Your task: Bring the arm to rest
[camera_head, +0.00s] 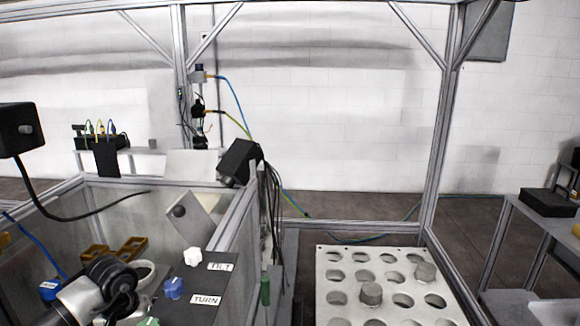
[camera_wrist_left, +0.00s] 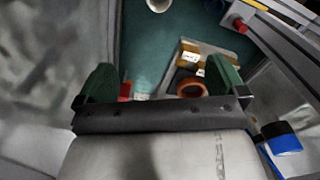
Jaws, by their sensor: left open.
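My left arm (camera_head: 92,294), with white and black links, comes in at the lower left of the head view, over the near part of the clear-walled bin. Its fingertips cannot be made out there. In the left wrist view my left gripper (camera_wrist_left: 163,84) has its two green fingers spread wide apart, with nothing held between them. Beyond the fingers lie a teal floor (camera_wrist_left: 148,45), a tan fixture (camera_wrist_left: 210,52) with a round orange-brown ring (camera_wrist_left: 190,87), and a small red piece (camera_wrist_left: 125,91). My right gripper does not show.
A dark panel (camera_head: 226,289) with a white knob (camera_head: 193,257), a blue knob (camera_head: 173,288) and TILT and TURN labels stands right of the arm. A white plate with round holes (camera_head: 345,257) holds grey cylinders (camera_head: 371,293) at right. Yellow parts (camera_head: 132,248) lie in the bin.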

